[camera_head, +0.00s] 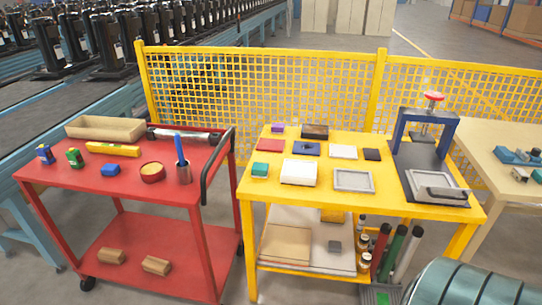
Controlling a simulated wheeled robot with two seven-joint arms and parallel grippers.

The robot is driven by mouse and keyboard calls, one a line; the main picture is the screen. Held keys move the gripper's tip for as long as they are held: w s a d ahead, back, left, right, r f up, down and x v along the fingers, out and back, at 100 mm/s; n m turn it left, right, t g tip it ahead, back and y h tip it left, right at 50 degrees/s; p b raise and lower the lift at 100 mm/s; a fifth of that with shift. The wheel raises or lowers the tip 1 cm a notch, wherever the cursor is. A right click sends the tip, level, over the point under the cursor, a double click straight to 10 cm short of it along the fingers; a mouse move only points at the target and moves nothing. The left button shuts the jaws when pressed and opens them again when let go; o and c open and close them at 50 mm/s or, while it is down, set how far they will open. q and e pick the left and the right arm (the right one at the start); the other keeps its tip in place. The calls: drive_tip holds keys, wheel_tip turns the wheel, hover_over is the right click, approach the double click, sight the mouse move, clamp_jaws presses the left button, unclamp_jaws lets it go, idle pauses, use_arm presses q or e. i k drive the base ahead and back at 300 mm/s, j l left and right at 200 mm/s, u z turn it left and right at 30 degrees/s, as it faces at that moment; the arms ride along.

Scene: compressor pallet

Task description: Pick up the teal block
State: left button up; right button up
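The teal block (260,170) is small and sits on the top of the yellow table (321,203), near its left front corner. It stands apart to the left of a white box-like item (299,172). A red flat piece (270,145) lies behind it. Neither of my grippers shows in the head view, and nothing holds the block.
A red cart (140,188) with a black handle (217,165) stands left of the table. A dark press (428,140) occupies the table's right end. Yellow mesh fencing (262,95) runs behind. A large ribbed rounded object (470,285) fills the bottom right corner.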

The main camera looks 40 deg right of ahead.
sight(259, 169)
drive_tip(key=i+l, duration=0.1)
drive_tip(key=l, duration=1.4)
drive_tip(key=i+l, duration=0.15)
drive_tip(key=l, duration=0.55)
